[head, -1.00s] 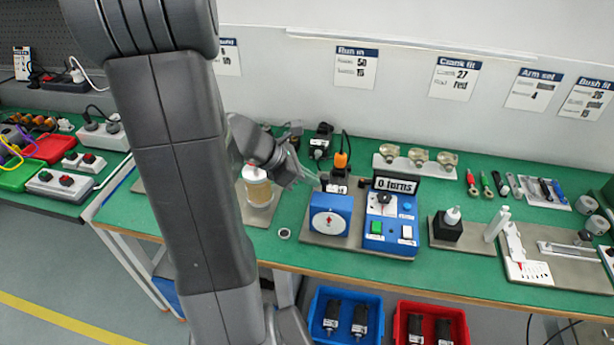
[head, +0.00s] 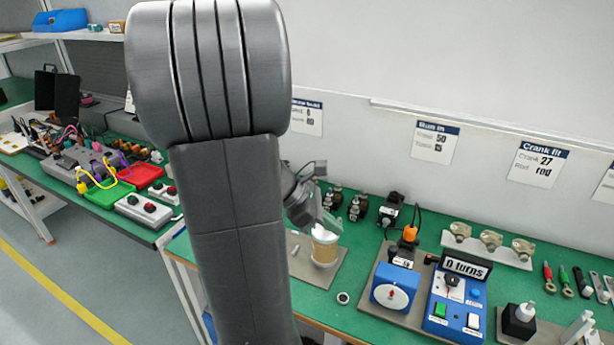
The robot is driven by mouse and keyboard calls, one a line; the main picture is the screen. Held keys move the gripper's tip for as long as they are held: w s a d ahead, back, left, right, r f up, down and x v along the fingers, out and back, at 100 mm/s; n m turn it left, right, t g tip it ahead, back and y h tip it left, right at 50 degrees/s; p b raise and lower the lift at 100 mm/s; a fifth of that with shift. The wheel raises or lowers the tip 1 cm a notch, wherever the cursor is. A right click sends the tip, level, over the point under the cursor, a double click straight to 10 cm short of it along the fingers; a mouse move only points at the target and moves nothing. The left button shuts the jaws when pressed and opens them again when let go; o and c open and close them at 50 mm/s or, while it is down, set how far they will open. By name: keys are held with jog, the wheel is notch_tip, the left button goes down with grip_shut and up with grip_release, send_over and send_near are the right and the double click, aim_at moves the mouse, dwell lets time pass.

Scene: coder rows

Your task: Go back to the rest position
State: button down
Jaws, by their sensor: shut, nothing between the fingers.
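My arm rises through the left middle of the head view and hides part of the bench behind it. My gripper (head: 322,206) shows beyond the arm, above the green bench (head: 356,275). Its fingers look shut, with nothing visible between them. It is close to a jar with a tan body (head: 325,250), which stands on a grey plate; I cannot tell whether they touch.
A blue dial box (head: 394,287) and a blue control box with a "0 turns" sign (head: 466,267) stand to the right. A small ring (head: 343,298) lies near the bench's front edge. Green and red trays (head: 140,175) sit on the left bench. Floor shows at lower left.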

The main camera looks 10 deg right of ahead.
jog(key=b, duration=0.1)
send_near(391, 259)
notch_tip(391, 259, down, 3)
jog(key=d, duration=0.3)
jog(key=shift+s+d+b, duration=0.15)
jog(key=shift+s+b, duration=0.05)
jog(key=shift+b, duration=0.1)
jog(key=shift+s, duration=0.1)
dwell(0.4)
